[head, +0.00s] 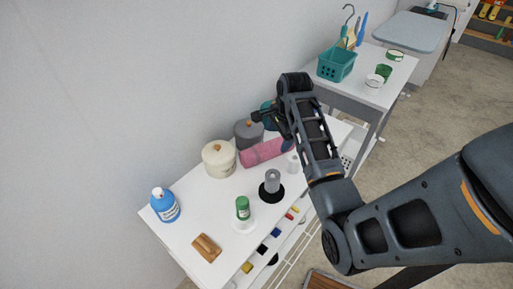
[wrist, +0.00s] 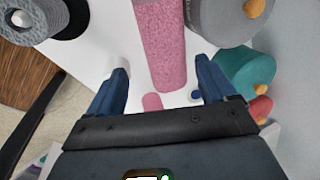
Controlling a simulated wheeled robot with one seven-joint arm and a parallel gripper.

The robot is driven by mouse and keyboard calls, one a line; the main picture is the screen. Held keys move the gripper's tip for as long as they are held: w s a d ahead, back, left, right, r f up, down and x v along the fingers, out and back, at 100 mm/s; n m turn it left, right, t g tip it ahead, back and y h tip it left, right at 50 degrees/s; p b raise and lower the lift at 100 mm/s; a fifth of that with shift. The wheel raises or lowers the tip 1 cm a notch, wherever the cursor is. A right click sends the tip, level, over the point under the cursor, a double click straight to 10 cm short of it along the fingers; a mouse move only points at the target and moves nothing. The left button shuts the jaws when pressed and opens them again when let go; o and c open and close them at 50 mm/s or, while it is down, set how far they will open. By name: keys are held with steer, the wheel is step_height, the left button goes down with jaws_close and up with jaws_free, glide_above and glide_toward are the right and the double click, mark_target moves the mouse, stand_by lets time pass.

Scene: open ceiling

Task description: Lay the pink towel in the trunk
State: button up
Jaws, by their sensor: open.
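The pink towel (head: 264,152) is rolled up and lies on the white table among canisters. In the wrist view the towel (wrist: 160,40) runs up from between my fingers to the top edge. My gripper (wrist: 162,72) is open, with its blue fingers on either side of the towel's near end, apart from it. In the head view my gripper (head: 272,118) is above the far end of the towel, partly hidden by my arm. I cannot make out a trunk for certain; a brown wooden piece (head: 325,281) shows only in part at the bottom edge.
Near the towel stand a grey canister (head: 248,133), a cream canister (head: 219,159) and a teal canister (wrist: 246,73). A wall borders the table's left.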

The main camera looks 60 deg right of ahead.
mark_target(275, 144)
steer(key=shift+w+d+f, duration=0.15)
steer(key=shift+w, duration=0.1)
steer(key=shift+w+f, duration=0.1)
steer(key=shift+f, duration=0.2)
steer(key=x, duration=0.6)
steer(key=shift+d+f, duration=0.1)
steer(key=shift+f, duration=0.25)
steer(key=shift+r, duration=0.1)
steer(key=c, duration=0.9)
